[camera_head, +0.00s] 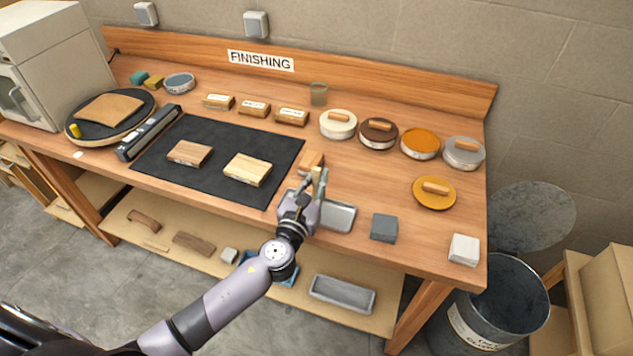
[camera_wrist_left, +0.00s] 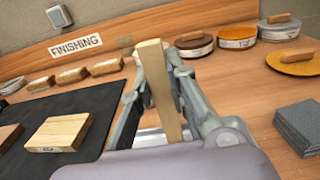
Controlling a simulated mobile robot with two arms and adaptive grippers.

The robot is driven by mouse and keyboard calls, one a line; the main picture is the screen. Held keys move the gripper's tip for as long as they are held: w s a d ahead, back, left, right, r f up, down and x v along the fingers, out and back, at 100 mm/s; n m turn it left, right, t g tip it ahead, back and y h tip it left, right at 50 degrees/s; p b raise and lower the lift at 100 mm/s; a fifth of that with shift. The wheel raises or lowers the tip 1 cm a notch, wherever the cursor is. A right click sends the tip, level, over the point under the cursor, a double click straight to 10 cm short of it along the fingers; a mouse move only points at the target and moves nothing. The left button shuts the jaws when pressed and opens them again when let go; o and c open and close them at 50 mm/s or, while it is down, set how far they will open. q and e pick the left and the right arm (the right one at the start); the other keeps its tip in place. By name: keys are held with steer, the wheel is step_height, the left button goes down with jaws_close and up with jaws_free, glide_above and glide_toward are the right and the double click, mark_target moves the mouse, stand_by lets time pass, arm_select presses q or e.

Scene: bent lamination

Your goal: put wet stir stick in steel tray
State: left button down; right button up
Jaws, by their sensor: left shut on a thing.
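My left gripper (camera_head: 312,187) is shut on a light wooden stir stick (camera_wrist_left: 160,88), which stands nearly upright between its fingers in the left wrist view. In the head view only a short part of the stick shows above the fingers. The steel tray (camera_head: 339,217) lies on the bench top just right of and partly behind my gripper; its left part is hidden. The stick is above the bench, and I cannot tell whether it is over the tray. Whether the stick is wet does not show. My right gripper is not in view.
A black mat (camera_head: 222,165) with two wood blocks lies left of the gripper. A grey block (camera_head: 384,228) and a white block (camera_head: 464,249) are to the right. Several round tins stand behind, near an orange lid (camera_head: 434,193). A bin (camera_head: 505,300) stands beyond the bench's right end.

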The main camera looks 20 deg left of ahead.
arm_select(q)
steer(key=shift+r, duration=0.1)
steer(key=c, duration=1.6)
jaws_free()
steer(key=shift+o, duration=0.2)
steer(key=shift+s, duration=0.2)
steer(key=s+b, duration=0.2)
steer(key=s, duration=0.9)
steer(key=shift+s+a, duration=0.2)
steer(key=shift+s, duration=0.15)
